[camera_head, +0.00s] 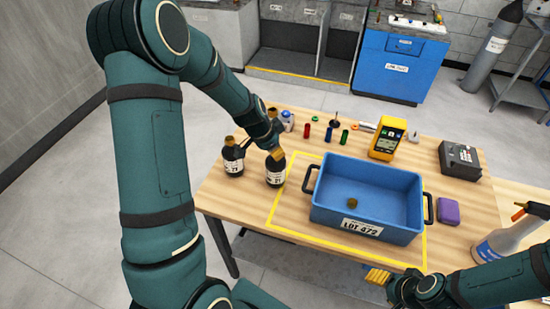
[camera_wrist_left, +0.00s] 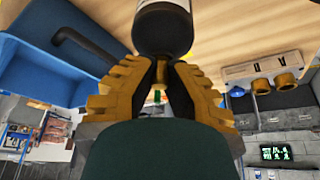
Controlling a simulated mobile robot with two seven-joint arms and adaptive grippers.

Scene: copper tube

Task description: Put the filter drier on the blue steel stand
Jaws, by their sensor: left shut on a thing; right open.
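My left gripper (camera_head: 276,151) is shut on the neck of a dark bottle-like body with a white label (camera_head: 275,172), which looks upright at the table's left side. In the left wrist view the gripper's yellow fingers (camera_wrist_left: 160,76) close on its narrow end, below its dark shoulder (camera_wrist_left: 163,35). A second similar dark body (camera_head: 233,160) stands to its left. I cannot tell for certain which thing is the filter drier. No blue steel stand is clearly recognisable; a blue cabinet (camera_head: 398,68) stands in the back. My right gripper (camera_head: 378,277) is open at the table's front edge.
A blue bin (camera_head: 372,228) marked LOT 472 stands inside a yellow outline, with a small brassy piece (camera_head: 352,203) in it. A yellow meter (camera_head: 388,140), black device (camera_head: 460,159), purple box (camera_head: 448,211) and spray bottle (camera_head: 505,241) stand around it. Small coloured items line the back.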

